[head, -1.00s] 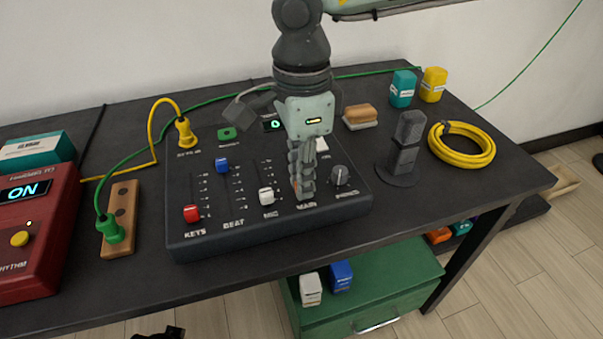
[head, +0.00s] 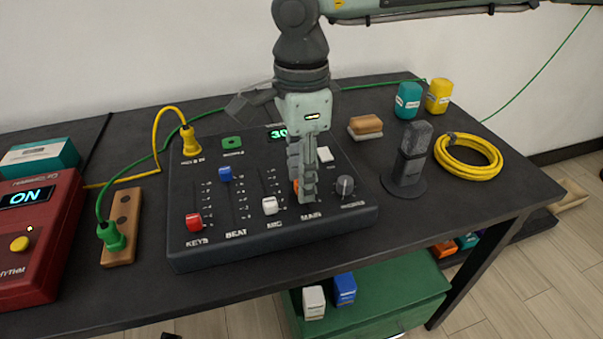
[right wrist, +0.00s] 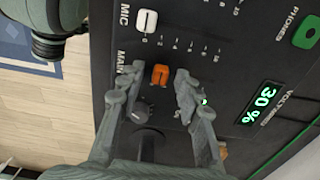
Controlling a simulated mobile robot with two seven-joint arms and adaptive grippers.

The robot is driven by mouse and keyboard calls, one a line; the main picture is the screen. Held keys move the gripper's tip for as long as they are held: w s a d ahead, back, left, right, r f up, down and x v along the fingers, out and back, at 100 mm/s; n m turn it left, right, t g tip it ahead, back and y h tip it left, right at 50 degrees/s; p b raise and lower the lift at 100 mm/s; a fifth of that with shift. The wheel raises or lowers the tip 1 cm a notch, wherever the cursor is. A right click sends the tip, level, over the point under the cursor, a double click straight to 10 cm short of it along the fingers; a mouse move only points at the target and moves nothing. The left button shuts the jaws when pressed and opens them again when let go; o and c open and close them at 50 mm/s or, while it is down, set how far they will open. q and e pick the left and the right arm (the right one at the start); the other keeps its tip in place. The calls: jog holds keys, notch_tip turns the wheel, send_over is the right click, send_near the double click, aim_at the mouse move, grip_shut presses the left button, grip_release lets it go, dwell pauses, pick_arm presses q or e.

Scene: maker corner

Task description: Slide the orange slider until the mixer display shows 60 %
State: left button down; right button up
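The mixer (head: 190,255) lies on the dark table. Its display (right wrist: 262,102) reads 30 % in the right wrist view; in the head view the display (head: 277,132) is partly covered by my right arm. The orange slider (right wrist: 160,74) sits in the MAIN slot, a short way up from its label end. My right gripper (right wrist: 158,71) points down over it, one finger on each side, with gaps visible. In the head view my right gripper (head: 306,196) hides most of the slider. Only a dark sliver, perhaps of my left gripper, shows at the head view's bottom edge.
Red (head: 194,222), blue (head: 225,174) and white (head: 270,205) sliders stand left of the MAIN slot. A grey knob (head: 345,185) is close on its right.

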notch_tip(320, 180, up, 12)
dwell(0.7)
